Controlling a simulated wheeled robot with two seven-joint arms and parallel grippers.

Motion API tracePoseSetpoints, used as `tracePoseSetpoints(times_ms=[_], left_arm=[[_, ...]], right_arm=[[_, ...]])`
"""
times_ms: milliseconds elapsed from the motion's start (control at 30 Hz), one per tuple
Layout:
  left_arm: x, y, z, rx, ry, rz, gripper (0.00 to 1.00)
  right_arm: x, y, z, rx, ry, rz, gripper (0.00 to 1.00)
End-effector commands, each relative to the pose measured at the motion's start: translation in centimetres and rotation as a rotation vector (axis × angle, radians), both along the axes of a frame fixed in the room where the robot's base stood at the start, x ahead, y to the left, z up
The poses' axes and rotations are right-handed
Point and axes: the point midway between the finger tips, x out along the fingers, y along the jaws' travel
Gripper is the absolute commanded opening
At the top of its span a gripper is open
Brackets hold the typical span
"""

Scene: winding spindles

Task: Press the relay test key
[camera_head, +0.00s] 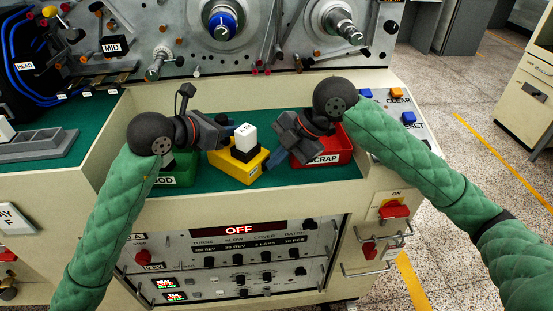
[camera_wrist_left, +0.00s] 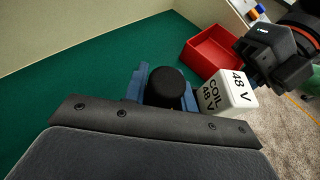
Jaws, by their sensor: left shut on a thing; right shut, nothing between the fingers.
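A yellow box (camera_head: 227,165) stands on the green bench top in the head view, with a white relay block (camera_head: 245,137) on a dark base on it. In the left wrist view the white block (camera_wrist_left: 226,94) reads COIL 48 V. My left gripper (camera_head: 228,131) is beside the block, its blue fingers shut on a black round-topped piece (camera_wrist_left: 165,88); the white block is outside them. The yellow box is hidden in the wrist view. My right gripper (camera_head: 270,162) is shut and empty, pointing down at the box's right side. No separate key can be made out.
A green GOOD bin (camera_head: 180,170) stands left of the yellow box, partly behind my left arm. A red SCRAP bin (camera_head: 335,157) stands at right, partly behind my right gripper. The winding machine (camera_head: 270,35) with spindles is behind. A panel below (camera_head: 238,230) reads OFF.

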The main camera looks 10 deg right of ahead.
Motion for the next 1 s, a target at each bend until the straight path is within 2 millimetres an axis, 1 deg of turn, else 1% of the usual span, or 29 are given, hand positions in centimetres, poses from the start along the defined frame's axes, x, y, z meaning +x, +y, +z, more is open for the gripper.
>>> tracePoseSetpoints(times_ms=[33,167,367,400,700,900,1000], left_arm=[[-0.4,-0.5,-0.4,-0.001,0.009,-0.012,0.0],[-0.4,-0.5,-0.5,0.0,0.01,-0.012,0.0],[-0.3,-0.4,-0.5,0.001,0.009,-0.01,0.0],[-0.3,-0.4,-0.5,0.002,0.009,-0.009,0.0],[-0.2,-0.3,-0.4,0.002,0.008,-0.007,0.0],[-0.2,-0.3,-0.4,0.002,0.007,-0.006,0.0],[-0.2,-0.2,-0.4,0.002,0.007,-0.006,0.0]], right_arm=[[0.0,-0.1,0.0,0.005,-0.003,-0.002,0.0],[-0.9,-1.0,0.0,0.003,-0.002,-0.002,0.0],[-2.8,-3.1,-0.1,-0.002,-0.002,-0.002,0.0],[-2.7,-3.6,0.9,-0.001,-0.006,-0.003,0.0],[-2.9,-7.1,5.5,-0.002,-0.003,-0.003,0.0],[-3.0,-8.5,7.3,-0.001,-0.001,-0.001,0.0],[-3.1,-8.8,7.8,-0.002,-0.002,-0.001,0.0]])
